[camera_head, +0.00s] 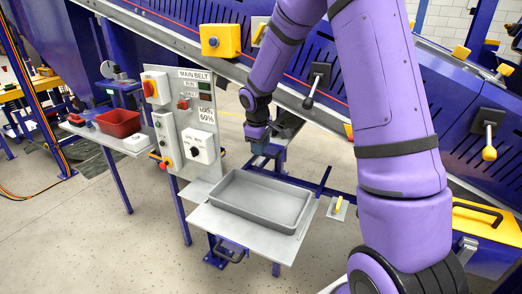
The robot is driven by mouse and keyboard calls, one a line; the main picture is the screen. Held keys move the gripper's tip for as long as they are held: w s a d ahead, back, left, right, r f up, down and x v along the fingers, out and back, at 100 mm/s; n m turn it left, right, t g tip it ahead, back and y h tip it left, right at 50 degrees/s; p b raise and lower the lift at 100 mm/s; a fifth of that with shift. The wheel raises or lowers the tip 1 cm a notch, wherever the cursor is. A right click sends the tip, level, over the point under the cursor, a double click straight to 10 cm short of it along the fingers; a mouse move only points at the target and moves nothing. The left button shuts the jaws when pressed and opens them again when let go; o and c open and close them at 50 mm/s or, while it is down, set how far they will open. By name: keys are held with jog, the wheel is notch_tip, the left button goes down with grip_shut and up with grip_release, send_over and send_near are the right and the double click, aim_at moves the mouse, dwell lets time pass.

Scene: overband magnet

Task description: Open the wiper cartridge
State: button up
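My gripper (262,146) hangs at the end of my purple arm, above and behind the grey tray. It is small and dark here, and I cannot tell whether its fingers are open or shut. No label marks the wiper cartridge. A blue box with a yellow top (485,222) and a black handle (478,209) stands at the lower right, partly behind my arm; I cannot tell whether it is the cartridge. My gripper is far to the left of that box and apart from it.
An empty grey tray (262,199) lies on a small metal table. Left of it stands the MAIN BELT control panel (186,125), and beyond that a red bin (118,123). The blue conveyor frame with black levers (318,82) runs behind. Floor at the front left is clear.

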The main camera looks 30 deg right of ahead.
jog(key=shift+w+d+f, duration=0.1)
jog(key=shift+d+f, duration=0.05)
jog(key=shift+f, duration=0.95)
